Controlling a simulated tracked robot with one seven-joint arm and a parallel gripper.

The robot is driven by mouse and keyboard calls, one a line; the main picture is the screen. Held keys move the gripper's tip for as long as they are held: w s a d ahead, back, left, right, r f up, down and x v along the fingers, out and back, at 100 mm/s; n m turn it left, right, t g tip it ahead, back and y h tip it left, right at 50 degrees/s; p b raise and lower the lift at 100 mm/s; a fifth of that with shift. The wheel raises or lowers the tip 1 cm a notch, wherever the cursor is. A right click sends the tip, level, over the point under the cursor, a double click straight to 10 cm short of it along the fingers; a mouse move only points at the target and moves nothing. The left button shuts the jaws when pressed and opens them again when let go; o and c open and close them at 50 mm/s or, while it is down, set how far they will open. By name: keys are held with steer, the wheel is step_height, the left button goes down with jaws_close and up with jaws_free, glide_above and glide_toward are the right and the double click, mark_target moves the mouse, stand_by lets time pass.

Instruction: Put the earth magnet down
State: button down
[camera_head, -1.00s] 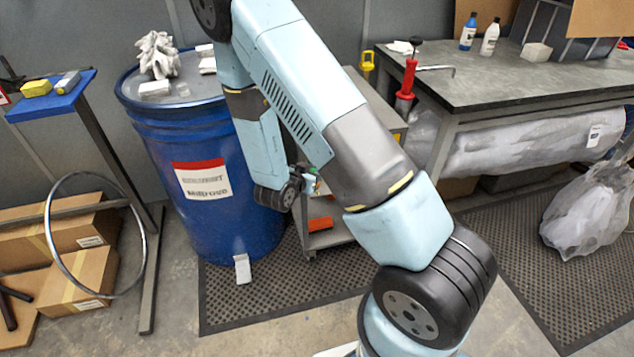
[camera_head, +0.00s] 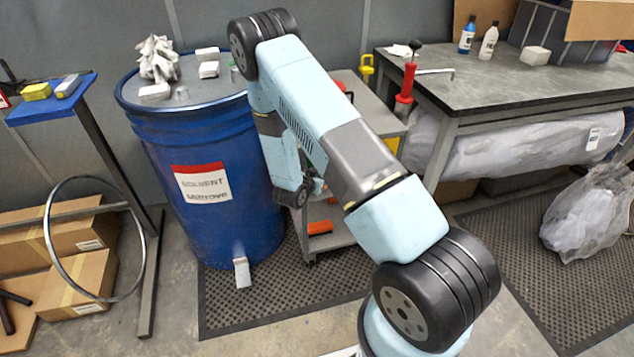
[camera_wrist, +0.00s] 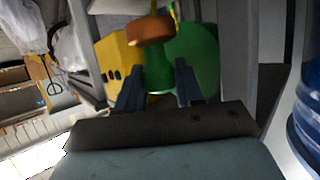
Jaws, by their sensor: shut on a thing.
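The earth magnet (camera_wrist: 198,50), as I take it, is a green round-bodied piece with a copper-brown knob on it, seen in the wrist view. My gripper (camera_wrist: 158,78) has its two dark fingers closed on the green part. A yellow block with dark holes (camera_wrist: 113,62) shows just beyond the left finger; I cannot tell whether it touches the magnet. In the head view my arm reaches down beside the grey trolley (camera_head: 388,112), and the fingers and magnet are mostly hidden behind it. What lies under the magnet cannot be made out.
A blue solvent drum (camera_head: 215,225) stands close left of my arm, with rags and white blocks on its lid. A workbench (camera_head: 480,80) with bottles stands right. An orange-red item (camera_head: 320,227) lies on the trolley's low shelf. A blue-topped stand (camera_head: 50,100) is far left.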

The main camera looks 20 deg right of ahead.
steer(key=shift+f, duration=1)
steer(key=shift+f, duration=0.1)
steer(key=c, duration=0.7)
jaws_free()
steer(key=shift+a, duration=0.1)
